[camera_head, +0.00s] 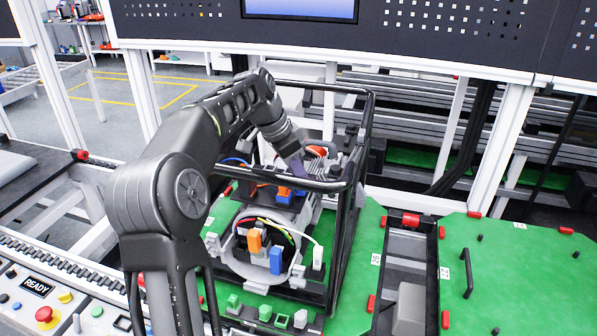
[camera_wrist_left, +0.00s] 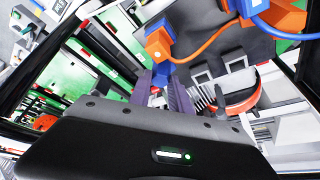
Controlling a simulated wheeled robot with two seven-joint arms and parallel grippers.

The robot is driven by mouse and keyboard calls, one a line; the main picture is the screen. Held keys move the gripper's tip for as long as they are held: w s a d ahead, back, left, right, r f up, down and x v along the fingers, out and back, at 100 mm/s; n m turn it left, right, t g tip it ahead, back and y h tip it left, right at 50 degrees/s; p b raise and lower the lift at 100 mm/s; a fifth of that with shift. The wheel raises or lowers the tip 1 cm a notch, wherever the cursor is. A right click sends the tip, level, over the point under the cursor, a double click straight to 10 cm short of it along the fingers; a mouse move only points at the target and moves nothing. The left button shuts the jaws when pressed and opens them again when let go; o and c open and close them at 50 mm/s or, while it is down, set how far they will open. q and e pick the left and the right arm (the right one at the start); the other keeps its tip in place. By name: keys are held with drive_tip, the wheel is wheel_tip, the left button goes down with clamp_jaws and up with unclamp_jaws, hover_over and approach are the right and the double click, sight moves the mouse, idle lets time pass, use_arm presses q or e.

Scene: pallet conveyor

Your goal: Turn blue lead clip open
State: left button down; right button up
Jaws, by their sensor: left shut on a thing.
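My left arm reaches from the left into a black tube frame. Its gripper (camera_head: 299,166) is at the back part of the unit in the frame. In the left wrist view the two purple fingers (camera_wrist_left: 162,92) are close together, with a small blue clip (camera_wrist_left: 160,73) at their tips, below an orange connector (camera_wrist_left: 158,43) with an orange lead. The gripper is shut on what appears to be this blue clip; the fingers partly hide it. Whether it is turned open or closed I cannot tell. My right gripper is not in view.
The black tube frame (camera_head: 357,190) stands around the unit on a green pallet (camera_head: 362,262). A larger blue block (camera_head: 275,260) and an orange block (camera_head: 254,240) stand at the unit's front. A second green pallet (camera_head: 510,285) is at the right, mostly clear. A control panel lies front left.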

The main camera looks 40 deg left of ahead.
use_arm(q)
drive_tip(key=shift+a+m+g+h, duration=0.1)
drive_tip(key=shift+m+g+h, duration=0.2)
drive_tip(key=shift+m, duration=1)
drive_tip(key=c, duration=1.5)
unclamp_jaws()
drive_tip(key=shift+r, duration=0.15)
